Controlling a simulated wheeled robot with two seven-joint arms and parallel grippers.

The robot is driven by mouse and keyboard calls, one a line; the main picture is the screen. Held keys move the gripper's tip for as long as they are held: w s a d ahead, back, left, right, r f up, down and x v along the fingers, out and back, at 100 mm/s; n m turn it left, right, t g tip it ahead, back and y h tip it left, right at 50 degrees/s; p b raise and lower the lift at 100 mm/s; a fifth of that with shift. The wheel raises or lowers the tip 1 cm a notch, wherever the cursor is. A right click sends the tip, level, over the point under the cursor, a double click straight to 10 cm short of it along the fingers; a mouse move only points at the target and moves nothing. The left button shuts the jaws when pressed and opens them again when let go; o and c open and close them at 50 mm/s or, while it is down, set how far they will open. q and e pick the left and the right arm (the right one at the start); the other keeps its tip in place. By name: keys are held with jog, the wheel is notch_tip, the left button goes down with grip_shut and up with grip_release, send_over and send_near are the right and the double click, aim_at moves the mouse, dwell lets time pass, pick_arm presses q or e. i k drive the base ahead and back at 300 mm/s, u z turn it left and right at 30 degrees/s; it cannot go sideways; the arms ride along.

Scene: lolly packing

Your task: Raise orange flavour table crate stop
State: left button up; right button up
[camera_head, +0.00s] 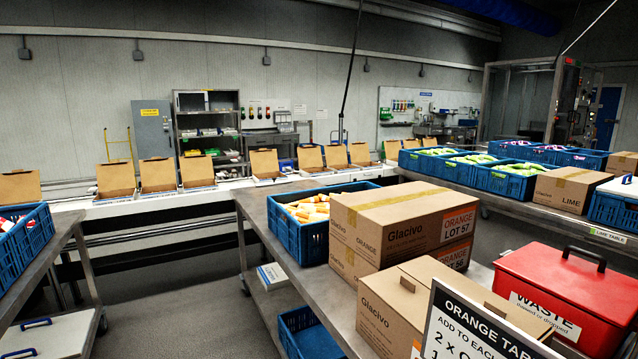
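The orange table (290,278) is a long metal table running from the centre toward the lower right. A blue crate (294,242) of orange-wrapped lollies (308,208) stands near its far end, partly hidden by cartons. I cannot make out a crate stop on this table; cartons and crate cover much of its top. A sign reading "ORANGE TABLE" (470,330) stands at the near edge, cut off by the frame. Neither of my grippers is in view.
Glacivo cartons (385,238) and a red waste bin (565,290) crowd the orange table. An empty-looking blue crate (310,335) sits below. Open cartons line the back conveyor (225,194). The lime table (510,202) is right. Open floor (180,300) lies left.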

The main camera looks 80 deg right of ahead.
aim_at(274, 182)
jog(key=z, duration=1.7)
jog(key=i, duration=4.45)
jog(key=z, duration=1.75)
jog(key=i, duration=0.5)
jog(key=u, duration=0.05)
jog(key=k, duration=0.95)
jog(key=u, duration=1.7)
jog(key=i, duration=0.15)
jog(key=z, duration=0.25)
